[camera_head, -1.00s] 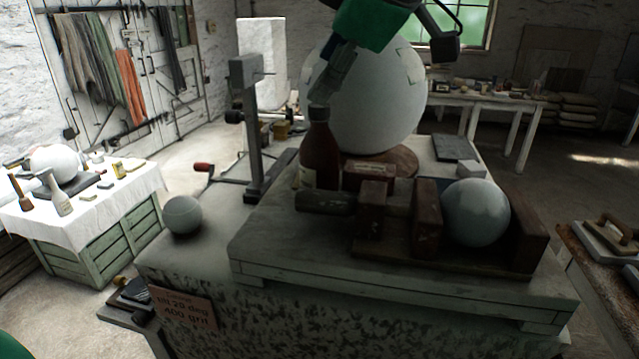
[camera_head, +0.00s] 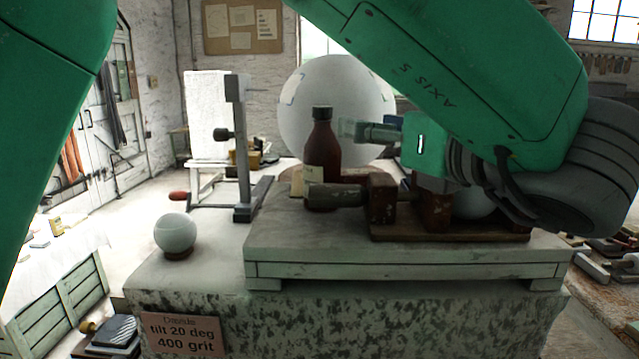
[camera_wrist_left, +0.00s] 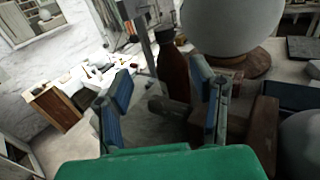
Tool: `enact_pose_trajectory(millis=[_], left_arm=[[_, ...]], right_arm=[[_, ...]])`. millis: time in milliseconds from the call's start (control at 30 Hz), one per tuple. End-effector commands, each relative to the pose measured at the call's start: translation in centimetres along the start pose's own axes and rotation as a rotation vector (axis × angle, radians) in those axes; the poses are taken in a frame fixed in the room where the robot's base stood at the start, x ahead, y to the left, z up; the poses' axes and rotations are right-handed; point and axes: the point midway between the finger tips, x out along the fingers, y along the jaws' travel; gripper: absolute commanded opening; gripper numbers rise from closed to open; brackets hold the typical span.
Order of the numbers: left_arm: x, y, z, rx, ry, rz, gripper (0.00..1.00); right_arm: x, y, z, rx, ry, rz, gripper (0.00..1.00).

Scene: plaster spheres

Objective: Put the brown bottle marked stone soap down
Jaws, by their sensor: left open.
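My left gripper (camera_head: 350,130) is open and empty just right of the bottle's shoulder in the head view. In the left wrist view the bottle (camera_wrist_left: 173,72) shows beyond the spread fingers (camera_wrist_left: 163,90), nearer the right one. I cannot tell whether a finger touches it. My right gripper is not in view.
A large pale sphere (camera_head: 330,90) stands behind the bottle. Dark wooden blocks (camera_head: 381,200) are to the right, under my arm. A grey metal stand (camera_head: 241,150) rises at left. A small sphere (camera_head: 175,233) sits on the lower ledge at left. The board's front left is clear.

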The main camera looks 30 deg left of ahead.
Motion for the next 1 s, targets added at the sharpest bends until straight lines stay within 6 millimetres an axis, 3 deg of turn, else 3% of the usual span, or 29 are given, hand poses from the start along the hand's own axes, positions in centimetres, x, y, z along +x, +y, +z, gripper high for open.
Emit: enact_pose_trajectory(millis=[167, 433, 767, 1000], left_arm=[[1.8, -0.1, 0.2, -0.020, -0.007, 0.002, 0.51], [7.1, 0.1, 0.3, -0.022, -0.004, 0.001, 0.51], [9.5, 0.1, -0.1, -0.018, -0.002, 0.001, 0.51], [12.8, -0.2, -0.3, -0.019, -0.004, 0.001, 0.51]], right_arm=[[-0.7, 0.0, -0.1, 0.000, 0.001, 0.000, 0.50], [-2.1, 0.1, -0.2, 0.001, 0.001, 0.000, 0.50], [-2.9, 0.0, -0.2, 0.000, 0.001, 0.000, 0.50], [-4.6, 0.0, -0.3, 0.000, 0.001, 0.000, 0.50]])
